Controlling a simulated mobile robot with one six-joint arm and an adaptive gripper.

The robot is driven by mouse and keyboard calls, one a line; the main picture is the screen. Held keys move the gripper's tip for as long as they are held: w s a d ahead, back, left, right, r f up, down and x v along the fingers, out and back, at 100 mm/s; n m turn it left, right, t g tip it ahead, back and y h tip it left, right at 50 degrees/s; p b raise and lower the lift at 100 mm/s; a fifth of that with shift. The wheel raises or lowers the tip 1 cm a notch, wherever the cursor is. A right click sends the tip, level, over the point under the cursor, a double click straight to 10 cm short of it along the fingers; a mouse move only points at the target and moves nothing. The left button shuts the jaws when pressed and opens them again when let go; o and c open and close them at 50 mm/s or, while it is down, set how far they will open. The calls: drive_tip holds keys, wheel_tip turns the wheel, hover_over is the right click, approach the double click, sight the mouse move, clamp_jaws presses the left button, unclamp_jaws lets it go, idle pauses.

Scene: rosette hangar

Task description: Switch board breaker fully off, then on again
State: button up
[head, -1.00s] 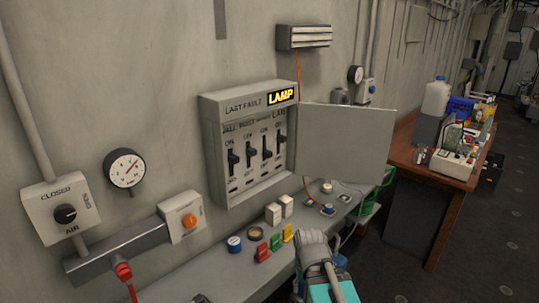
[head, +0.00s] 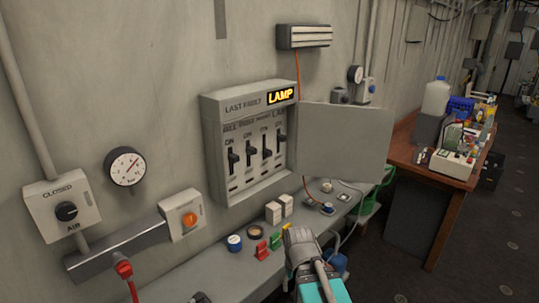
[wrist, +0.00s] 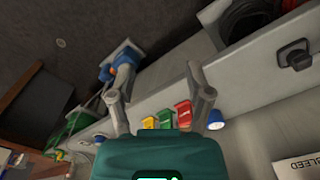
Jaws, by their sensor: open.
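The breaker panel (head: 214,150) is a grey wall box with its door (head: 345,145) swung open to the right. Several black breaker levers stand in a row inside, with ON marked above them. The labels over the levers are too small to read surely, so I cannot tell which is the board breaker. A "LAST FAULT" display (head: 281,95) on top glows LAMP. My gripper (head: 298,234) is below and to the right of the levers, over the shelf, touching no lever. In the wrist view my gripper (wrist: 155,85) has its two fingers wide apart with nothing held.
The shelf (head: 205,280) under the panel bears red (head: 261,249), green (head: 275,242) and yellow tags, a blue cap (head: 234,243) and white blocks (head: 273,212). The open door stands out on the right. An air switch (head: 66,211) and gauge (head: 125,166) are at left.

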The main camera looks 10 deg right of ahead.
drive_tip(key=w+a+r+m+t+y, duration=0.25)
drive_tip(key=w+m+y, duration=0.2)
drive_tip(key=w, duration=0.45)
drive_tip(key=m+t+y+p, duration=0.45)
drive_tip(key=m+t, duration=0.75)
drive_tip(key=m, duration=1.2)
approach(271, 154)
drive_tip(key=s+d+y+b, duration=0.2)
drive_tip(key=shift+f, duration=0.4)
drive_tip(key=shift+w, duration=0.1)
drive_tip(key=x, duration=1.3)
drive_tip(key=shift+w+a+f, duration=0.1)
drive_tip(key=shift+w, duration=0.15)
drive_tip(key=shift+c, duration=0.3)
clamp_jaws()
